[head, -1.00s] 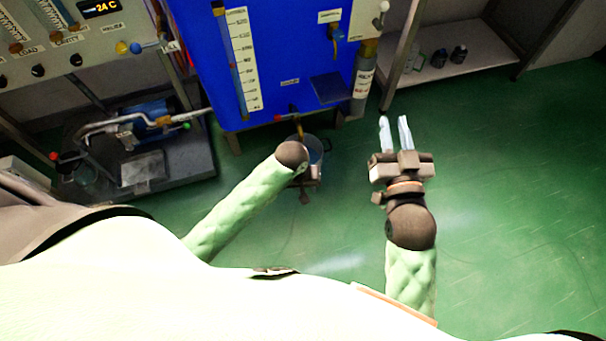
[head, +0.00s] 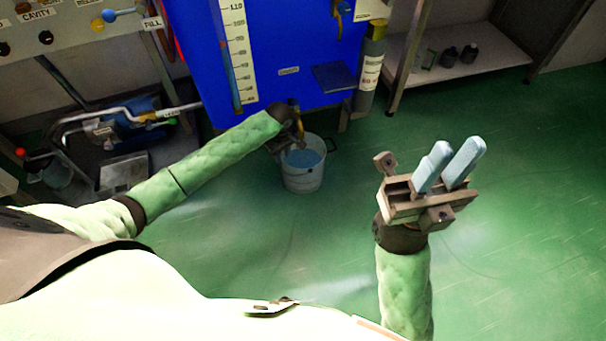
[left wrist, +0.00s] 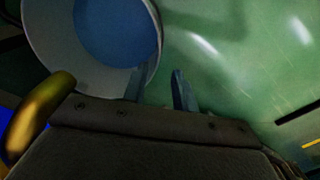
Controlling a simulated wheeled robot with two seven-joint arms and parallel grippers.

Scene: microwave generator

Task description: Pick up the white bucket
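The white bucket (head: 304,180) stands upright on the green floor below the blue tank and holds blue liquid. Its rim and liquid fill the upper left of the left wrist view (left wrist: 45,45). My left gripper is at the bucket's near left rim in the head view, its fingers mostly hidden there. In the left wrist view my left gripper (left wrist: 163,88) has its fingers apart: one overlaps the bucket's edge, the other is outside it. I cannot tell whether either touches. My right gripper (head: 456,160) is open and empty, right of the bucket.
A brass tap (head: 295,116) on the blue tank (head: 285,45) hangs just above the bucket and is close beside my left gripper in the wrist view (left wrist: 38,118). A pump bench is left, a shelf (head: 460,70) at the back right. The floor at right is clear.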

